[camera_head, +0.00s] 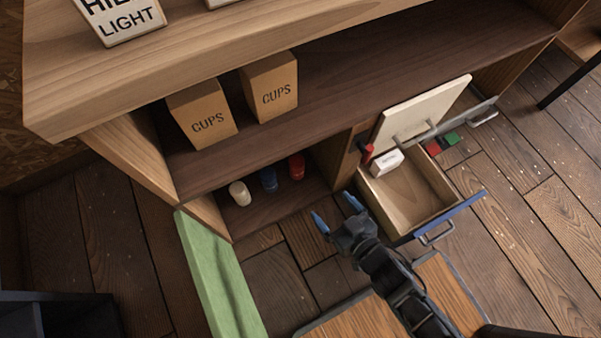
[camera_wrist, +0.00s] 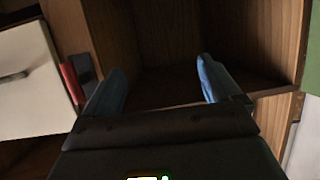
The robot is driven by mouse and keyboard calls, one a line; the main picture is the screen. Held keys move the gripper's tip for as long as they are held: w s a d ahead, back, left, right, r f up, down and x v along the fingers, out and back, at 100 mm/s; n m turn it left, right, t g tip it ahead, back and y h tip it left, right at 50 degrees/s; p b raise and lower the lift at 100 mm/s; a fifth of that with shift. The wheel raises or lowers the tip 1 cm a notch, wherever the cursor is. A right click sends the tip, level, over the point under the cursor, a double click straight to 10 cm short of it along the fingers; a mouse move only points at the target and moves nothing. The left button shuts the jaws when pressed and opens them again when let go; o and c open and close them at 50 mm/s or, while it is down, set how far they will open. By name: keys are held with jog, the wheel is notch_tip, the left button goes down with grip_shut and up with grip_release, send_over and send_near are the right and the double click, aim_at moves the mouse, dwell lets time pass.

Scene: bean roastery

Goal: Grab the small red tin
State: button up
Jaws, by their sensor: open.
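The small red tin (camera_head: 297,166) stands upright in the low open compartment of the wooden unit, at the right end of a row. A blue tin (camera_head: 268,179) and a cream-white tin (camera_head: 240,193) stand to its left. My gripper (camera_head: 331,204) is open and empty, in front of the compartment and apart from the red tin, to its lower right in the head view. In the wrist view its blue fingers (camera_wrist: 160,75) are spread towards a dark wooden compartment. I cannot make out any tin in the wrist view.
An open drawer (camera_head: 440,222) with a blue front holds a small white box (camera_head: 386,162), right of my gripper. A pale panel (camera_head: 421,109) stands tilted behind it. Two cups boxes (camera_head: 270,88) stand on the shelf above. A green panel (camera_head: 214,270) borders the left.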

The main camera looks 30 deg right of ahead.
jog(key=w+d+f+g+b, duration=0.15)
jog(key=w+f+b, duration=0.45)
jog(key=w+f, duration=0.75)
jog(key=n+y+b, duration=0.1)
jog(key=b, duration=0.4)
send_near(301, 165)
jog(key=shift+g, duration=0.25)
jog(key=x, duration=0.5)
jog(key=shift+d+f, duration=0.2)
jog(key=b+x, duration=0.6)
jog(key=x, duration=0.1)
jog(key=shift+w+a+r, duration=0.15)
jog(key=shift+a, duration=0.15)
jog(key=shift+w+b, duration=0.3)
jog(key=shift+b, duration=0.05)
jog(key=c, duration=1.2)
